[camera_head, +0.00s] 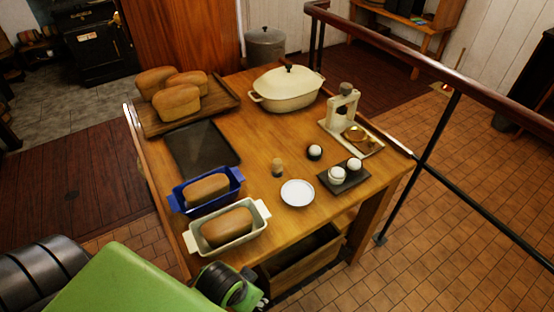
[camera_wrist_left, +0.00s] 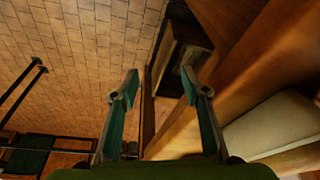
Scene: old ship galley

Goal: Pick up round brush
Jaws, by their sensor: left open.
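My left gripper (camera_wrist_left: 157,84) is open and empty beside the table edge, with the floor and a dark box below. In the head view only my green left arm and dark wrist show at the bottom, front left of the brush; the fingers cannot be made out. My right gripper is not in view.
A cream loaf pan (camera_head: 258,212) and a blue loaf pan (camera_head: 236,177) hold bread left of the brush. A metal railing (camera_head: 440,130) runs beyond the table's right side.

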